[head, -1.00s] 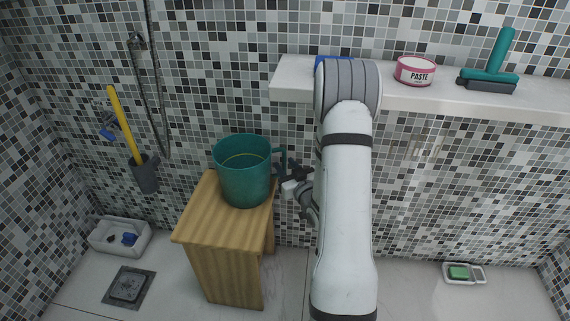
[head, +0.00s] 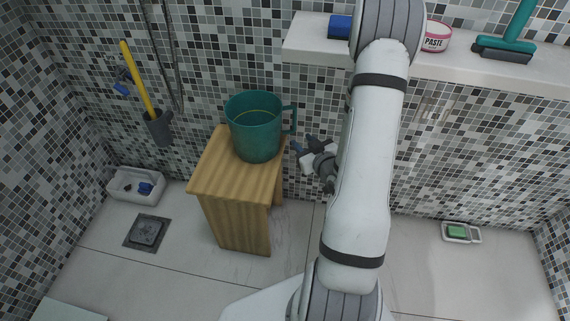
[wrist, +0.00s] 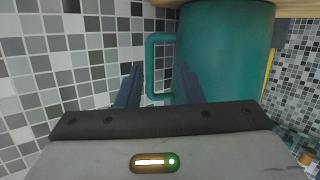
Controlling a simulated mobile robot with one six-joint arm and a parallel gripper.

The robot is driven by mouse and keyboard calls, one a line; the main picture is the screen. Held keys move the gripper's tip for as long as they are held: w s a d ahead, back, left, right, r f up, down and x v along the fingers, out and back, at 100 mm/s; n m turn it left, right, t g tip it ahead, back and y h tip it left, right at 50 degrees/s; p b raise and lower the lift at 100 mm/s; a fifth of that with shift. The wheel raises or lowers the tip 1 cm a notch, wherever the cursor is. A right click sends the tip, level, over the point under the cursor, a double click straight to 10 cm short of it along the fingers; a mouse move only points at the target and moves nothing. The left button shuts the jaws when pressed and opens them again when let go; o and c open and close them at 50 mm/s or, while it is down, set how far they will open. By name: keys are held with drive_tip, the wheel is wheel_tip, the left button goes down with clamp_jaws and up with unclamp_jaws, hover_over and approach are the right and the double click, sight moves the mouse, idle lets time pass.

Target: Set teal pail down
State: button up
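The teal pail (head: 255,137) stands upright on the wooden stool (head: 236,185), near the stool's right side. Its handle (head: 292,119) points right, toward my gripper (head: 304,146). My gripper is just right of the handle, with a small gap showing in the head view. In the wrist view the pail (wrist: 226,50) appears upside down, and its handle shows beyond and between the two spread fingers of my gripper (wrist: 160,78). The fingers are open with nothing held between them.
A white shelf (head: 480,70) above right holds a blue item (head: 340,27), a pink paste tub (head: 435,37) and a teal squeegee (head: 508,42). A yellow-handled tool (head: 139,78) hangs left. A soap dish (head: 461,232) and a white tray (head: 125,187) lie low down.

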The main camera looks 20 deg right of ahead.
drive_tip(key=s+a+r+m+g, duration=0.1)
drive_tip(key=s+a+r+g, duration=1.3)
drive_tip(key=s, duration=0.4)
drive_tip(key=shift+s+a+r+m+h, duration=0.35)
drive_tip(key=shift+a+r, duration=0.3)
drive_tip(key=shift+a, duration=0.4)
wheel_tip(320, 180, up, 33)
drive_tip(key=t+p, duration=0.1)
drive_tip(key=p, duration=2.9)
drive_tip(key=shift+s+d+r, duration=0.15)
drive_tip(key=shift+s+d, duration=0.05)
drive_tip(key=shift+d, duration=0.1)
drive_tip(key=shift+a, duration=0.1)
